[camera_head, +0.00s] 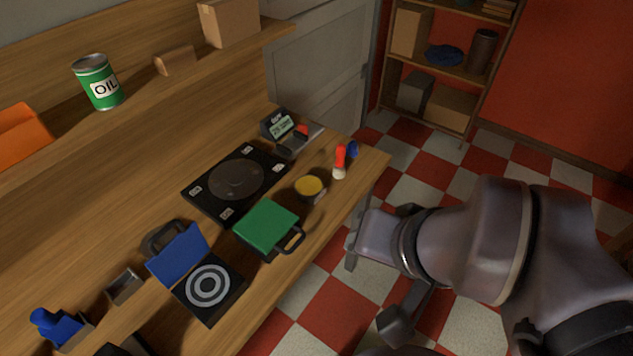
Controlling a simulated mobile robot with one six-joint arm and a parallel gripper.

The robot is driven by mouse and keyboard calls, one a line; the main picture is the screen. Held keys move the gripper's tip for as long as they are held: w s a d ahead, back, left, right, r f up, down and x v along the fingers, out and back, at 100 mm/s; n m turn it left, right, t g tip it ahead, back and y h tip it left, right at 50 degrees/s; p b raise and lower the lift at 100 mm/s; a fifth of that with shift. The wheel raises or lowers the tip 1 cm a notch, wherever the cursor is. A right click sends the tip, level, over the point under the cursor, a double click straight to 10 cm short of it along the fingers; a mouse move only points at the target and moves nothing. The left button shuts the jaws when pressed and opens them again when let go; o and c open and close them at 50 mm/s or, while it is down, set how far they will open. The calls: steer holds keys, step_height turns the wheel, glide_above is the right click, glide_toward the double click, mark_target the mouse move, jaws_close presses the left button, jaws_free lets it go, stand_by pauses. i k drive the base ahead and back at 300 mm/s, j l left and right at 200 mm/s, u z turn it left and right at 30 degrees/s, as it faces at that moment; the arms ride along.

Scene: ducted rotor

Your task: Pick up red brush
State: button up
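The red brush (340,160) is on the wooden workbench (318,225) near its far right corner. Its red handle points away and its pale bristle end is toward the front edge. My gripper (364,246) is at the end of my grey arm, off the bench's front edge, in front of and below the brush in the picture. It is apart from the brush, and nothing is seen held in it.
Close around the brush are a blue object (353,149), a yellow-topped round tin (309,186) and a device with a display (283,130). A green case (267,227) and black turntable plate (237,180) lie leftward. Checkered floor is open beyond the bench.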

mark_target(339, 171)
steer(key=i+l+u, duration=0.3)
steer(key=i+u, duration=0.2)
steer(key=i+l+u, duration=0.45)
steer(key=i+l, duration=0.05)
steer(key=l, duration=0.05)
